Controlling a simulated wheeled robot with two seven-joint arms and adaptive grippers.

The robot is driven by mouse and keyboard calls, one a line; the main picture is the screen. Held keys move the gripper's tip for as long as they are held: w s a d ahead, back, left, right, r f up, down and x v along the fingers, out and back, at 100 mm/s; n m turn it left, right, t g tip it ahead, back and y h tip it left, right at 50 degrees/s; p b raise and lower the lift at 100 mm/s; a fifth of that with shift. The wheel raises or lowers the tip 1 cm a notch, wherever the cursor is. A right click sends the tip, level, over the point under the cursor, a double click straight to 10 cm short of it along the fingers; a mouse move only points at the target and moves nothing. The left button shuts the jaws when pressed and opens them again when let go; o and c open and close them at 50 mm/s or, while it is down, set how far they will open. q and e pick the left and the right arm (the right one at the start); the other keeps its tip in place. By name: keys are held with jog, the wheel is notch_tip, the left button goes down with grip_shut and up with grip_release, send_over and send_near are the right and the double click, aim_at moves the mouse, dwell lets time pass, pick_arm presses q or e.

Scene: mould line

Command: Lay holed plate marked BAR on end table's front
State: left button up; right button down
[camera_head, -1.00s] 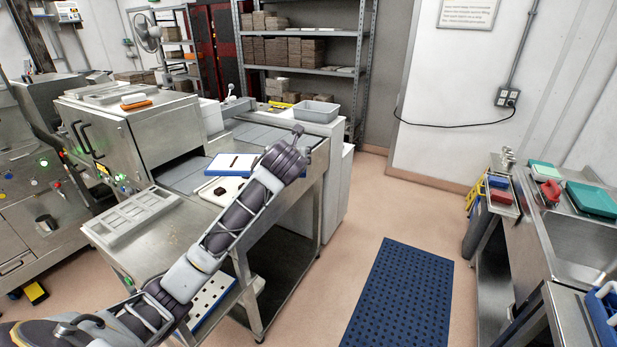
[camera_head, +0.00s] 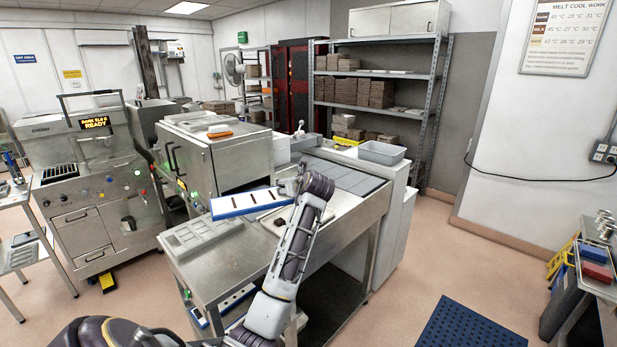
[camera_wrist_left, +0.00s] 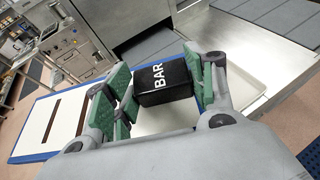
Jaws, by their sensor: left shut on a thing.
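The holed plate (camera_head: 238,204) is white with blue edges and dark slots. It hangs in the air over the steel end table (camera_head: 218,270) in the head view. A black block marked BAR (camera_wrist_left: 164,82) sits between the green finger pads of my left gripper (camera_head: 290,187), which is shut on it. A grey mould tray (camera_head: 205,232) lies on the table's front left. My right gripper is not in view.
A white tray (camera_head: 345,203) lies on the table under my left gripper. A steel cabinet machine (camera_head: 215,160) stands behind the table's left side. A grey bin (camera_head: 381,152) stands to the right. Another white-and-blue plate (camera_head: 238,298) lies on the lower shelf.

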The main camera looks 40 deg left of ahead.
aim_at(257, 196)
pick_arm(q)
jog(key=s+a+f+n+g+y, duration=0.1)
jog(key=s+a+f+n+g, duration=0.3)
jog(key=s+f, duration=0.5)
jog(key=shift+s+a+f+g+y, duration=0.35)
jog(key=shift+s+a+g, duration=0.1)
jog(key=shift+a, duration=0.8)
jog(key=shift+f, duration=0.15)
